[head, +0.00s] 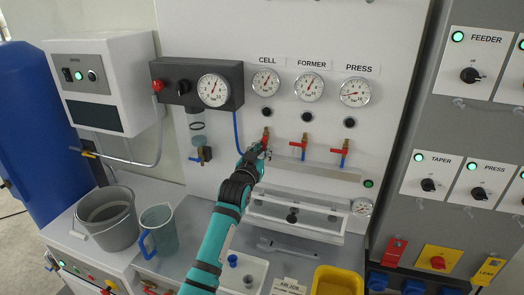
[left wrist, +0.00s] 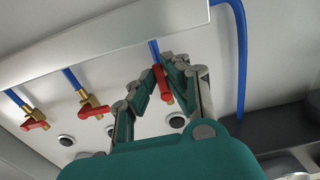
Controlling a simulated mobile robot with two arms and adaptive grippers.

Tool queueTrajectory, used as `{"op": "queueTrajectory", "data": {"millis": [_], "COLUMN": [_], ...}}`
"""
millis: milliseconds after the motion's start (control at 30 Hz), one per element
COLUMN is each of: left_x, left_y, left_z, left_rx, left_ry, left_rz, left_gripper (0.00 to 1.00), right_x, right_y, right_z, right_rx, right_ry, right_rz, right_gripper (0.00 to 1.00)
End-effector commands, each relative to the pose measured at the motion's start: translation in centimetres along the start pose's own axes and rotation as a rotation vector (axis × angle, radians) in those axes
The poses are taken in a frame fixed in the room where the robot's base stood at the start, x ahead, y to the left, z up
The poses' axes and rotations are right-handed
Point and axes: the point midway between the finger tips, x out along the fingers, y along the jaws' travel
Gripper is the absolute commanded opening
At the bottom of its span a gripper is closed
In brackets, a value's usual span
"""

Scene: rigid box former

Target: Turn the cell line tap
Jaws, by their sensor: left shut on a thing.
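The cell line tap (head: 266,134) is a small valve with a red handle on the white panel, below the CELL gauge (head: 265,82). My left gripper (head: 261,150) reaches up to it and hides part of it. In the left wrist view the red handle (left wrist: 160,82) lies between the fingers of my left gripper (left wrist: 163,88), which is shut on it. A blue tube (left wrist: 154,50) runs from behind this tap. My right gripper is in neither view.
The former tap (head: 303,145) and press tap (head: 341,151) sit close to the right, their red handles sticking out leftward. Below are a metal press fixture (head: 300,215), a yellow bin (head: 338,281) and a wrench (head: 285,249). A bucket (head: 106,222) and a jug (head: 160,232) stand left.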

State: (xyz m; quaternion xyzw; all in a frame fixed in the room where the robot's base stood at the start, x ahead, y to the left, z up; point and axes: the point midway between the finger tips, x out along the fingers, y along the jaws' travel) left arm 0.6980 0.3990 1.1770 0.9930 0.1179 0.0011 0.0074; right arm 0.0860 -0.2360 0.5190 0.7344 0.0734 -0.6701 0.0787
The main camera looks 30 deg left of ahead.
Motion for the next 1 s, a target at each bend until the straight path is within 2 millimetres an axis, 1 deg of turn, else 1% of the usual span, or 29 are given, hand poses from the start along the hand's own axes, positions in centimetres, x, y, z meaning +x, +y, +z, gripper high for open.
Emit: {"op": "queueTrajectory", "data": {"millis": [33, 167, 200, 333, 567, 667, 767, 867, 1000], "left_x": [0.0, 0.0, 0.0, 0.0, 0.0, -0.3, -1.3, -3.0, -6.1], "left_y": [0.1, 0.1, 0.1, 0.1, 0.0, 0.0, 0.1, 0.1, 0.1], "left_z": [0.3, 0.3, 0.3, 0.2, 0.1, 0.1, 0.2, 0.2, 0.2], "left_rx": [-0.003, -0.003, -0.003, -0.002, -0.001, 0.0, 0.0, -0.001, -0.001], "left_ry": [-0.007, -0.007, -0.007, -0.005, -0.002, -0.002, -0.003, -0.002, -0.004], "left_rz": [0.001, 0.001, 0.001, 0.001, 0.001, 0.001, 0.001, 0.001, 0.001], "left_gripper": [0.0, 0.0, 0.17, 0.34, 0.34, 0.34, 0.34, 0.34, 0.34], "right_x": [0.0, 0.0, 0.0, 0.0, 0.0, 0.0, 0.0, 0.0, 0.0], "right_y": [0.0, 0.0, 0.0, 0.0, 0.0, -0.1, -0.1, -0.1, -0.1], "right_z": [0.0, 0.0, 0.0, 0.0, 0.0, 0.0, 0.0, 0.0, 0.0], "right_rx": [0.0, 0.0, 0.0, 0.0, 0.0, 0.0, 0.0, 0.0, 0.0], "right_ry": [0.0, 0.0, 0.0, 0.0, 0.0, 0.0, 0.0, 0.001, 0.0], "right_rz": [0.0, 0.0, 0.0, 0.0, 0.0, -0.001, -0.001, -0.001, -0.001], "right_gripper": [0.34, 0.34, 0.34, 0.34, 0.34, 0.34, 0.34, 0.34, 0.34]}}
